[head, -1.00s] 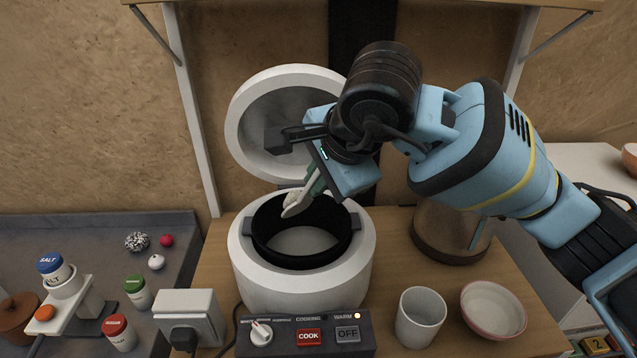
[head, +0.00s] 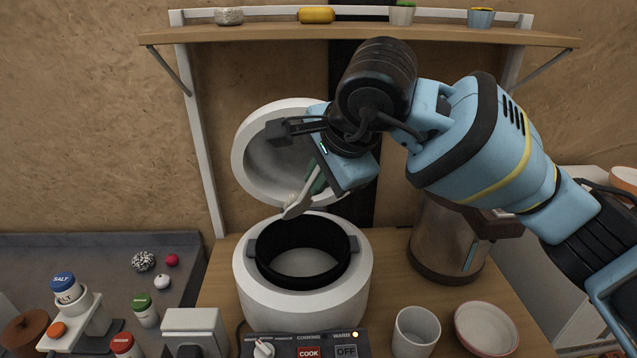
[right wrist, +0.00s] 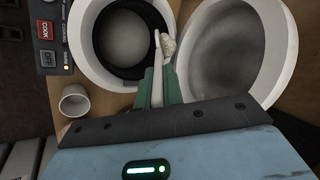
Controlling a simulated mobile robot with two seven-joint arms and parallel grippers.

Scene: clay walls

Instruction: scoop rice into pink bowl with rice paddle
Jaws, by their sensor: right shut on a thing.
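The rice cooker (head: 252,290) stands open, with a pale layer of rice (head: 305,262) at the bottom of its black inner pot. My right gripper (head: 317,182) is shut on the white rice paddle (head: 295,208). The paddle tilts down over the cooker's back rim, above the rice. The right wrist view shows a lumpy white clump of rice (right wrist: 168,46) on the paddle (right wrist: 157,60), between the green fingers. The pink bowl (head: 486,330), pale inside with a pinkish rim, sits at front right and looks empty. My left gripper is not in view.
A white cup (head: 415,333) stands between cooker and bowl. The raised lid (head: 262,150) is behind the paddle, and a metal canister (head: 440,242) stands at back right. A shelf (head: 360,34) crosses above. Salt and spice jars (head: 145,310) are at left.

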